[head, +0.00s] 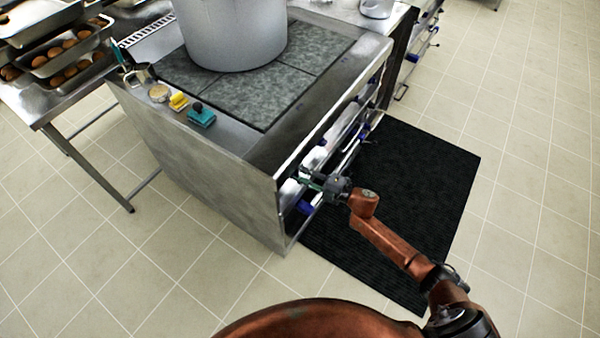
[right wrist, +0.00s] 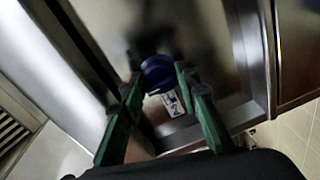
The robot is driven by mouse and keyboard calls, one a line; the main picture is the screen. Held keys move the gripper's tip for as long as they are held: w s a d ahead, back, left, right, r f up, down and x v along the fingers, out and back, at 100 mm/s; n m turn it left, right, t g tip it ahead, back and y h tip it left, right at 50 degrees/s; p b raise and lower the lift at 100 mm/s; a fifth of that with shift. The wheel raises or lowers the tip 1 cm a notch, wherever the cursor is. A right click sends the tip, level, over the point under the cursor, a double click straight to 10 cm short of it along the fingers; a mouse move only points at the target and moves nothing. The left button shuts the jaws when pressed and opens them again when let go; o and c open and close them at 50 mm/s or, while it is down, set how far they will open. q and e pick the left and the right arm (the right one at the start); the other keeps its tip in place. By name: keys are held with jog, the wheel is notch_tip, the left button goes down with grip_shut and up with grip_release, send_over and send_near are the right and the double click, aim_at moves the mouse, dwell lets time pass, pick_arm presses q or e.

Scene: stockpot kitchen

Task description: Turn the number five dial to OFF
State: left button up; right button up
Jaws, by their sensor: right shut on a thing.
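A round blue dial (right wrist: 158,75) sits on the metal front panel in the right wrist view. My right gripper (right wrist: 160,85) has its two green fingers on either side of this dial and is shut on it. A small white label (right wrist: 171,103) lies just below the dial, but its marks are too blurred to read, so I cannot confirm the dial's number or setting. In the head view my right gripper (head: 308,177) is at the near end of the stove's front, where it hides the dial. My left gripper is not in view.
The steel stove (head: 225,165) carries a large pot (head: 232,35) on its dark top. Sponges (head: 201,115) and small items line its left edge. A side table with trays of brown rolls (head: 68,52) stands at left. A black mat (head: 410,190) covers the floor before the stove.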

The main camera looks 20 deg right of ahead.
jog(key=o, duration=0.8)
jog(key=shift+w+d+r, duration=0.15)
jog(key=shift+d, duration=0.05)
jog(key=o, duration=0.4)
jog(key=shift+c, duration=0.2)
jog(key=shift+a, duration=0.1)
jog(key=v, duration=1.2)
